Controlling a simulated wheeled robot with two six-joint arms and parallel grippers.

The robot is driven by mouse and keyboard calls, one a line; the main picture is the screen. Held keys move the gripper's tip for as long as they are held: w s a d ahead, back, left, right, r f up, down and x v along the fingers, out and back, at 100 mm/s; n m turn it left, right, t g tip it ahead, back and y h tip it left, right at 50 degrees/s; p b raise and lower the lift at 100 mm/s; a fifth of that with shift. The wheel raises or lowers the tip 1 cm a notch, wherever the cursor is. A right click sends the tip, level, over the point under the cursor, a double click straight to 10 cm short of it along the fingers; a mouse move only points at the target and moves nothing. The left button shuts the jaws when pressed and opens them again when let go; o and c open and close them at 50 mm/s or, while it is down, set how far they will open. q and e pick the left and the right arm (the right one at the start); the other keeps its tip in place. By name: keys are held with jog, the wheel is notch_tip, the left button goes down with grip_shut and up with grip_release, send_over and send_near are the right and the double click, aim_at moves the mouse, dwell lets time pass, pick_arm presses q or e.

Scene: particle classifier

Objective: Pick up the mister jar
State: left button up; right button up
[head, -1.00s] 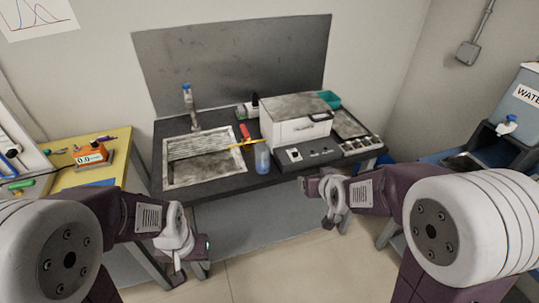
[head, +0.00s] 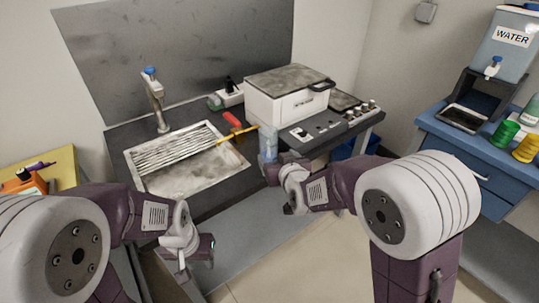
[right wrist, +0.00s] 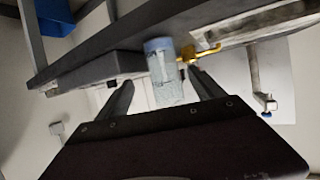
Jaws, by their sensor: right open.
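The mister jar, a translucent pale-blue cylinder (head: 268,143), stands at the front edge of the dark counter, right of the sink. In the right wrist view the jar (right wrist: 163,75) appears between the two fingers, with a bluer end. My right gripper (head: 273,172) is open and just in front of the jar; it also shows in the right wrist view (right wrist: 163,86). I cannot tell whether the fingers touch the jar. Its lower part is hidden by the gripper in the head view. My left gripper (head: 198,262) is low, in front of the counter, away from the jar; its jaw opening is unclear.
A red-and-yellow tool (head: 236,126) lies behind and left of the jar. The metal sink (head: 190,165) is to the left. A blue cabinet (head: 462,150) is further right.

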aim_at(272, 152)
jog(key=x, duration=0.3)
jog(key=shift+w+a+f, duration=0.1)
jog(key=shift+w+a, duration=0.05)
jog(key=shift+a, duration=0.1)
jog(key=shift+w+f, duration=0.1)
jog(key=shift+w, duration=0.25)
jog(key=b+x, duration=0.1)
jog(key=x, duration=0.4)
jog(key=shift+a+f, duration=0.1)
jog(key=shift+a, duration=0.1)
jog(key=shift+c, duration=0.3)
jog(key=c, duration=1.5)
